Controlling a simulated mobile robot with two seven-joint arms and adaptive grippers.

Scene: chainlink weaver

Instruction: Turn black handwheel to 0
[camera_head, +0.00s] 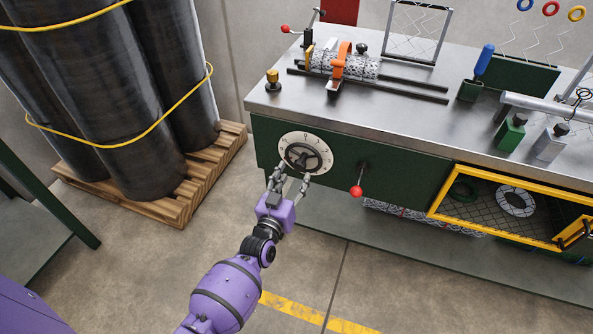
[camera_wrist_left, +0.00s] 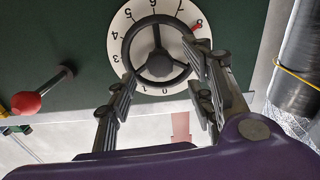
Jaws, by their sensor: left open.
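The black handwheel (camera_head: 302,156) sits on a white numbered dial (camera_head: 284,143) on the green front panel of the bench. In the left wrist view the handwheel (camera_wrist_left: 160,68) shows three spokes, one pointing up in the picture. The 0 on the dial (camera_wrist_left: 120,45) is at the bottom there, and a red mark is at the upper right near the 8. My left gripper (camera_head: 292,177) is open at the lower side of the wheel. In the left wrist view its fingers (camera_wrist_left: 161,66) are spread either side of the wheel's lower part; contact cannot be told. My right gripper is not in view.
A red-knobbed lever (camera_head: 356,190) sticks out right of the dial. A yellow-framed mesh door (camera_head: 480,218) is further right. Large dark cylinders (camera_head: 90,90) stand on a wooden pallet (camera_head: 190,185) at left. The floor before the bench is clear.

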